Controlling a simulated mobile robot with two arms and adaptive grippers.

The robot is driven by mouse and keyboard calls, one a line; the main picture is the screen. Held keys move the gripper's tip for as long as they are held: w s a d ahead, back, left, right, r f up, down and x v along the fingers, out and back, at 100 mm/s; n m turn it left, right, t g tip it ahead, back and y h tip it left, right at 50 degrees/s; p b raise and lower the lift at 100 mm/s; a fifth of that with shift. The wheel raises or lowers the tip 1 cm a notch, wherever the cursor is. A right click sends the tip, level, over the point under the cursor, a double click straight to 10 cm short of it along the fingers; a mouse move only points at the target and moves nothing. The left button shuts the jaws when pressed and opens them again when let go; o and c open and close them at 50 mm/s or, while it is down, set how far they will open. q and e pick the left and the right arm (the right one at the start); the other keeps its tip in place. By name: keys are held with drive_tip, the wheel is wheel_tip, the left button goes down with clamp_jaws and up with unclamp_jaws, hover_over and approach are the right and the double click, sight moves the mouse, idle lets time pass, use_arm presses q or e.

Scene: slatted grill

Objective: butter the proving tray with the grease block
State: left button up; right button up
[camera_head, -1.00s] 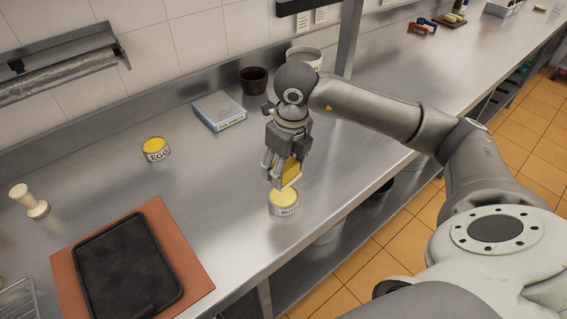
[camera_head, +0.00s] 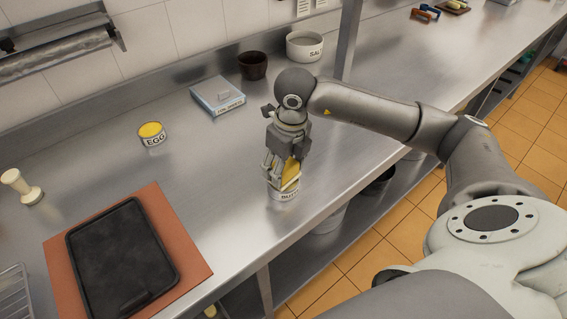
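The black proving tray (camera_head: 121,257) lies flat on a terracotta mat (camera_head: 178,226) at the lower left. My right gripper (camera_head: 283,178) is shut on a yellow block (camera_head: 291,169), which looks like the grease block. It points down at a small tin whose label starts with "BU" (camera_head: 285,194). The block's lower end is at the tin's mouth; the gripper hides most of the opening, so I cannot tell how deep it reaches. My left gripper is not in view.
An egg tin (camera_head: 153,136) stands left of the gripper. A boxed carton (camera_head: 218,95), dark pot (camera_head: 253,66) and salt bowl (camera_head: 304,46) stand behind. The steel counter between mat and tin is clear.

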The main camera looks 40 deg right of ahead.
drive_tip(key=shift+f+b, duration=0.35)
idle(0.7)
idle(1.7)
drive_tip(key=shift+r+p, duration=1.85)
drive_tip(key=shift+r, duration=1.7)
drive_tip(key=shift+a, duration=0.1)
